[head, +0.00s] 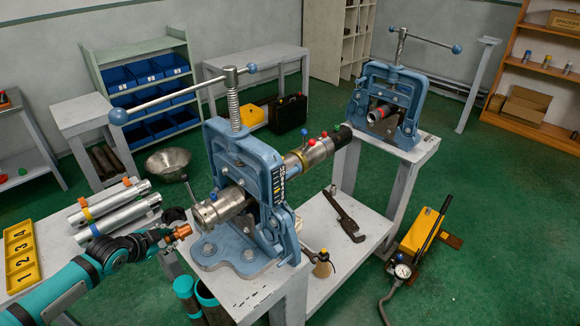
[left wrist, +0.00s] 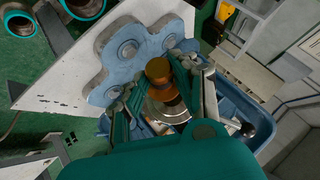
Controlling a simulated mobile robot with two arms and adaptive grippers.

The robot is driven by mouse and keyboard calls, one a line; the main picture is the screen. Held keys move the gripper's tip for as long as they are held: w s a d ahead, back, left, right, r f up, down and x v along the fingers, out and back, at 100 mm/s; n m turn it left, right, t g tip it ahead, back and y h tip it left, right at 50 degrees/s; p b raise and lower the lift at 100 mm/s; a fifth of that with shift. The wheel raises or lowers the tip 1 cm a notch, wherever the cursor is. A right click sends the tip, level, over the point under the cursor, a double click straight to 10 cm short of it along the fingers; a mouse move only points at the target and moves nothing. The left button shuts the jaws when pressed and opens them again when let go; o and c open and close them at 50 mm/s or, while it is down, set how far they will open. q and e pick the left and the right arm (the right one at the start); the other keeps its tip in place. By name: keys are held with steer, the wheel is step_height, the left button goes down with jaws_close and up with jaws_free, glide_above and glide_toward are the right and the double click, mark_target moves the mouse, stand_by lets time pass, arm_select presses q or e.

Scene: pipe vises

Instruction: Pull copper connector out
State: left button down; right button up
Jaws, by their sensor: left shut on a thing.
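The copper connector (head: 181,232) is a short, stepped copper piece at the tip of my left gripper (head: 168,236). The gripper is shut on it. In the left wrist view the connector (left wrist: 160,78) sits between the two fingers, with a round metal pipe end (left wrist: 166,110) behind it. In the head view the connector is in front of and just below the steel end of the pipe (head: 216,207) and looks apart from it. The pipe runs level through the near blue vise (head: 245,165). My right gripper is not in view.
The near vise's base plate (head: 235,254) stands on a white bench. Silver tubes (head: 120,212) and a yellow numbered tray (head: 20,255) lie to the left. A wrench (head: 345,215) and a small oil can (head: 322,264) are to the right. A second blue vise (head: 388,100) stands behind.

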arm_select(q)
steer(key=shift+a+r+p, duration=0.1)
steer(key=shift+r+p, duration=0.2)
steer(key=s+a+r+m+g+y+p, duration=0.3)
steer(key=g+y+p, duration=0.3)
steer(key=g+y, duration=0.5)
steer(key=shift+s+r+m+g+p, duration=0.4)
steer(key=shift+r+g, duration=0.35)
steer(key=shift+g, duration=0.15)
stand_by(0.6)
